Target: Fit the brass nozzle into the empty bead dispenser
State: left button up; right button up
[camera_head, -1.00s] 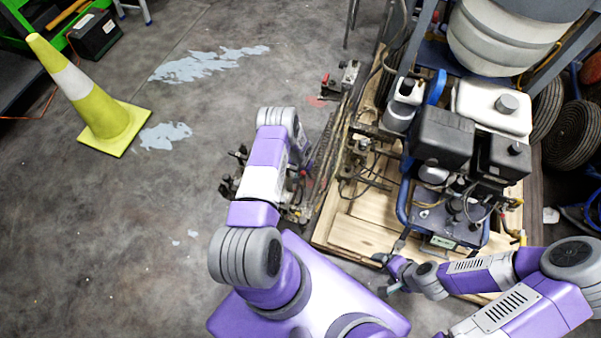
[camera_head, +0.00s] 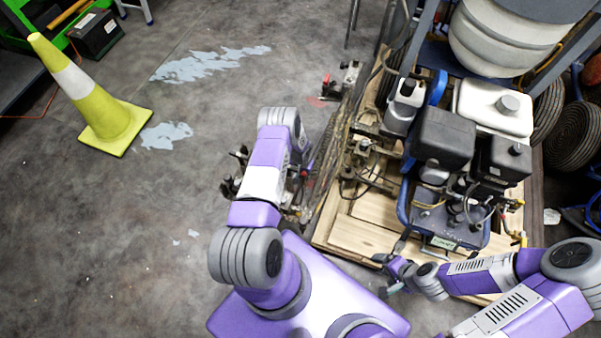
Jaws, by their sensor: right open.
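The line striper (camera_head: 443,138) stands on a wooden pallet at the right, with its dark engine, white tank and blue frame showing. Dark brackets and hoses (camera_head: 318,170) run along its left side, partly behind my left arm. I cannot pick out the brass nozzle or the empty bead dispenser among these small parts. My right gripper (camera_head: 383,275) is open at the pallet's front edge, below the blue frame, with nothing visible between its fingers. My left arm reaches up from the bottom centre.
The wooden pallet (camera_head: 352,236) has bare boards at its front left. A yellow cone (camera_head: 107,118) stands on the floor at the left. A black box (camera_head: 96,33) and a green shelf are at the upper left. Coiled hoses (camera_head: 572,136) lie at the right. The left floor is mostly clear.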

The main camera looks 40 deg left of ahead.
pick_arm(q)
jog(key=shift+d+f, duration=0.1)
jog(key=shift+f, duration=0.2)
dwell(1.6)
jog(key=shift+r, duration=0.3)
dwell(1.1)
jog(key=shift+f, duration=0.2)
dwell(1.1)
jog(key=shift+f, duration=0.2)
dwell(0.9)
jog(key=shift+d+r, duration=0.1)
jog(key=shift+r, duration=0.2)
dwell(0.3)
jog(key=o, duration=1)
jog(key=shift+o, duration=0.5)
